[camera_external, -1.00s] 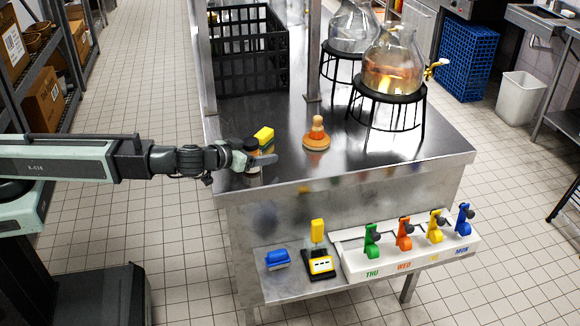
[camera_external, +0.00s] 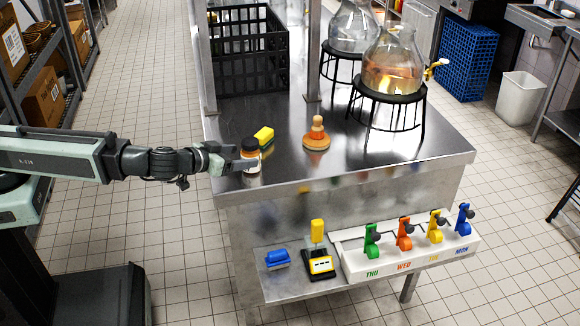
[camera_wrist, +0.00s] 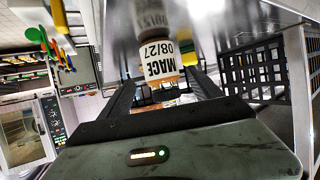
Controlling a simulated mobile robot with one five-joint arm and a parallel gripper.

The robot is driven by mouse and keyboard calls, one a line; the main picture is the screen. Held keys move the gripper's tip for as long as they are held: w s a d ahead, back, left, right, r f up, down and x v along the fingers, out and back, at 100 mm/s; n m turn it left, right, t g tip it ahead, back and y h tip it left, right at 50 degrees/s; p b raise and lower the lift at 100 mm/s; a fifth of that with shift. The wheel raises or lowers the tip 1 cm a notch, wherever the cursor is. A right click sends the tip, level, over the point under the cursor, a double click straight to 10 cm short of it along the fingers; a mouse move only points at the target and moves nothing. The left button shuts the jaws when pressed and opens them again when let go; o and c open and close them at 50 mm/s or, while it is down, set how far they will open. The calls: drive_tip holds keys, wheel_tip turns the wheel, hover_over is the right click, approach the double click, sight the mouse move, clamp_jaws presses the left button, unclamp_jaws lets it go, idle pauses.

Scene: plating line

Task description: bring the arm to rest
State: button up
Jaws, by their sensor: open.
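My gripper (camera_external: 238,160) is at the left edge of the steel counter (camera_external: 330,172), low over its top, at the end of my nearly level arm. Its jaws are open. A small jar (camera_external: 251,156) with a dark lid, a white label and an orange-brown lower part stands upright at the fingertips. In the wrist view the jar (camera_wrist: 158,62) shows its printed label between the far ends of the two spread fingers (camera_wrist: 160,88). Whether a finger touches it cannot be told.
A yellow sponge (camera_external: 264,136) lies right behind the jar. An orange stacked object (camera_external: 317,137) stands farther right. A black crate (camera_external: 247,60) and glass dispensers (camera_external: 391,66) on wire stands are behind. The front shelf (camera_external: 278,288) holds a clip rack (camera_external: 400,262). Floor left of the counter is clear.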

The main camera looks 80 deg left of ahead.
drive_tip(key=s+d+f+m+g+h+p, duration=0.2)
drive_tip(key=s+d+f+g+h+p, duration=0.25)
drive_tip(key=s+d, duration=0.65)
drive_tip(key=s+a+f+m+g+h+b, duration=0.1)
drive_tip(key=s+a+f+g+b, duration=0.15)
drive_tip(key=a, duration=0.45)
drive_tip(key=s+a+f+m+g+b, duration=0.1)
drive_tip(key=a+f+m+g, duration=0.1)
drive_tip(key=a+f, duration=0.3)
drive_tip(key=s+a+f+m+g+h+b, duration=0.1)
drive_tip(key=s+a+f+g+b, duration=0.15)
drive_tip(key=a, duration=0.55)
wheel_tip(320, 180, up, 20)
drive_tip(key=p, duration=2.1)
drive_tip(key=shift+w+a+r, duration=0.15)
drive_tip(key=shift+w+r, duration=0.1)
drive_tip(key=shift+w, duration=0.1)
